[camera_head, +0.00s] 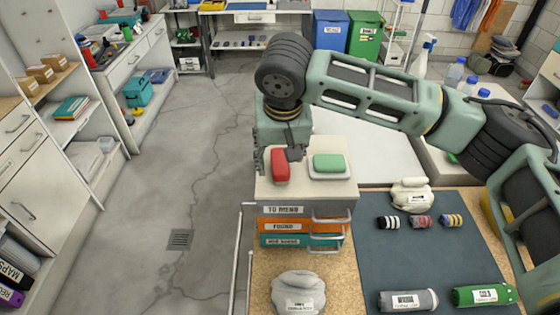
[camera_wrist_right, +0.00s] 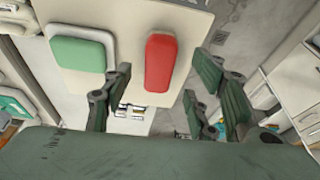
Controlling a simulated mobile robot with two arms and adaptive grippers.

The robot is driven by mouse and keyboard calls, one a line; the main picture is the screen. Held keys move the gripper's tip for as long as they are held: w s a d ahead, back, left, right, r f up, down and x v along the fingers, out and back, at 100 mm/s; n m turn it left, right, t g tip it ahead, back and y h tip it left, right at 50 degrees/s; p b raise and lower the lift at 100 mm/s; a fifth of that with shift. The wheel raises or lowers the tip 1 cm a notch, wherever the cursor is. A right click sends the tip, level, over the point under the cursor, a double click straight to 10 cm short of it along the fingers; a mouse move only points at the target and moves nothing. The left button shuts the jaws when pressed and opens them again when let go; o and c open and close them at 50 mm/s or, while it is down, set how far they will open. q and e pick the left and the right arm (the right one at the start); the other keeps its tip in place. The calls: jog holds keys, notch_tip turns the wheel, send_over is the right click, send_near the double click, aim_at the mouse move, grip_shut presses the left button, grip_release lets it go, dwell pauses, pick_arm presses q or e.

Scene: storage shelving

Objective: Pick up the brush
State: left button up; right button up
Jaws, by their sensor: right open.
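A red rounded block (camera_head: 280,166) lies on the pale top of a small drawer unit (camera_head: 262,189). It may be the brush; I see no bristles on it. A green block (camera_head: 329,163) lies to its right on a white holder. My right gripper (camera_head: 281,153) points down over the red block, its fingers apart on either side and partly covering it. In the right wrist view, the red block (camera_wrist_right: 160,62) shows between the open fingers, with nothing held, and the green block (camera_wrist_right: 80,53) is off to the left. My left gripper is not in view.
The drawer unit has labelled drawers with protruding handles (camera_head: 327,239). A dark mat (camera_head: 400,255) to the right holds rolled items and a cloth bundle (camera_head: 411,194). Another bundle (camera_head: 298,292) lies in front. Open floor (camera_head: 150,200) is to the left.

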aim_at(280, 161)
jog(key=x, duration=0.4)
jog(key=shift+w+r+p, duration=0.1)
jog(key=shift+w+p, duration=0.25)
jog(key=shift+s, duration=0.15)
jog(key=shift+c, duration=1.2)
jog(key=c, duration=0.4)
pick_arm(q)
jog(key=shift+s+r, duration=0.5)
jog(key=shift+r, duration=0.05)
pick_arm(e)
jog(key=c, duration=0.6)
jog(key=shift+r, duration=0.1)
